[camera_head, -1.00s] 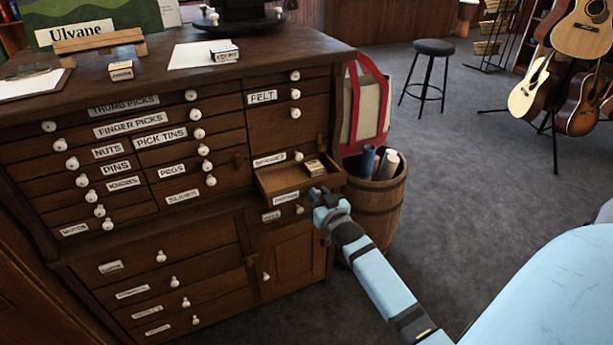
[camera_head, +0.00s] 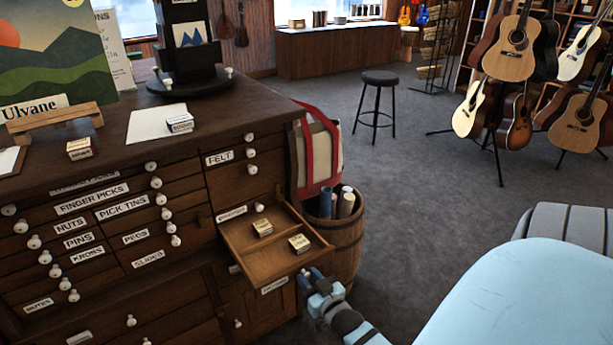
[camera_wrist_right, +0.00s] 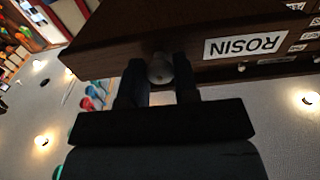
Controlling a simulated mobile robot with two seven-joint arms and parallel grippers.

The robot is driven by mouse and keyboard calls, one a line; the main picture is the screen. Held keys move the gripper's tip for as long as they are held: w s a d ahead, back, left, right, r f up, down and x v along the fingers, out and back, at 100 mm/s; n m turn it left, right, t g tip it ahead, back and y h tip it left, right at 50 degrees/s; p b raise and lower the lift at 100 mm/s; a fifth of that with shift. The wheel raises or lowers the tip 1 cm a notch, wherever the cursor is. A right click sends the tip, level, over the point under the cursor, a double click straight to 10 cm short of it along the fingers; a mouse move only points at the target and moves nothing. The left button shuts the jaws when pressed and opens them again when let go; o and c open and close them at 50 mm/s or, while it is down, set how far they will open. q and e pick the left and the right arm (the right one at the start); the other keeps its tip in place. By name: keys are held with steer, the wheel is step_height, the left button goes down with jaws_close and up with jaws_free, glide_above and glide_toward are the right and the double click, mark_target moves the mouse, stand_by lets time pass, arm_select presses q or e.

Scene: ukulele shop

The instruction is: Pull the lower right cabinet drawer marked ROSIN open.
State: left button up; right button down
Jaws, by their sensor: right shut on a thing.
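The ROSIN drawer (camera_head: 258,261) stands pulled well out of the right part of the wooden cabinet (camera_head: 185,268). Two small boxes lie in it, one toward the back (camera_head: 262,227) and one near the front right (camera_head: 299,243). My right gripper (camera_head: 308,280) is at the drawer's front edge. In the right wrist view its fingers (camera_wrist_right: 160,85) are shut around the pale round knob (camera_wrist_right: 160,68), beside the ROSIN label (camera_wrist_right: 244,46), which appears upside down. My left gripper is not in view.
A wooden barrel (camera_head: 345,250) with rolled tubes stands close to the right of the open drawer. A red and white bag (camera_head: 316,155) hangs at the cabinet's side. A stool (camera_head: 377,98) and guitars on stands (camera_head: 510,50) are farther off, with open carpet between.

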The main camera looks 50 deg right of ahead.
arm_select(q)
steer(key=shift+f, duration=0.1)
arm_select(e)
steer(key=c, duration=0.9)
jaws_free()
steer(key=shift+o, duration=0.2)
arm_select(q)
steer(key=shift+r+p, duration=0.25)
steer(key=shift+p, duration=0.45)
arm_select(e)
steer(key=v, duration=1.4)
steer(key=shift+d+f, duration=0.1)
